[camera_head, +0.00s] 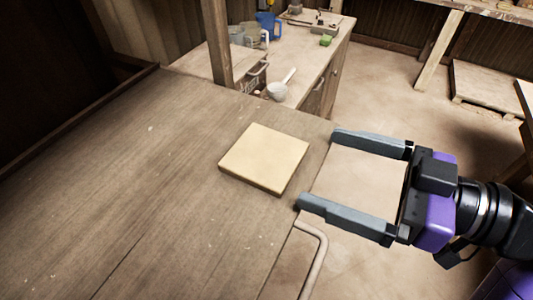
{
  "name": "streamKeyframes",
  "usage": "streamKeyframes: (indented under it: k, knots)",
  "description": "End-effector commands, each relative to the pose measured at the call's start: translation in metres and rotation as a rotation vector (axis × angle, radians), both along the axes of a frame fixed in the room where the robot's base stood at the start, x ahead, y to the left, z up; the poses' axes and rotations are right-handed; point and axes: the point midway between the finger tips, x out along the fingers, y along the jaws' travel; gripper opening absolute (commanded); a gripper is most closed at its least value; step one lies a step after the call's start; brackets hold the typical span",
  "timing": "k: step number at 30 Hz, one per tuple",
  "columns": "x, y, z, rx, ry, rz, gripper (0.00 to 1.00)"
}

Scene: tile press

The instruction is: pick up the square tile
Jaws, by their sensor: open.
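The square tile (264,158) is pale cream and lies flat on the wooden table (130,170), near the table's right edge. My gripper (316,168) comes in from the right with its two grey fingers wide apart and pointing left toward the tile. Its fingertips are just right of the tile, near the table edge, and nothing is between them. I cannot tell how high the fingers are above the tabletop. The whole top of the tile shows.
A metal handle (318,260) sticks out at the table's front right edge. A wooden post (217,45) rises at the table's far edge. Behind is a counter (320,50) with a white ladle-like item (278,90), a green block (326,40) and a blue container (268,24). The tabletop left of the tile is clear.

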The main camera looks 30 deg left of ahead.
Motion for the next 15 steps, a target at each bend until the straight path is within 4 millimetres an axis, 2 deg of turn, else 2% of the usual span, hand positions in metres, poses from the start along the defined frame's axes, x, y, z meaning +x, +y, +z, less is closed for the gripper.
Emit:
streamKeyframes:
  k: [11, 15]
  knots:
    - [-0.009, 0.031, -0.004, -0.011, -0.011, 0.031, 1.00]
    - [-0.013, 0.051, -0.004, -0.011, -0.010, 0.032, 1.00]
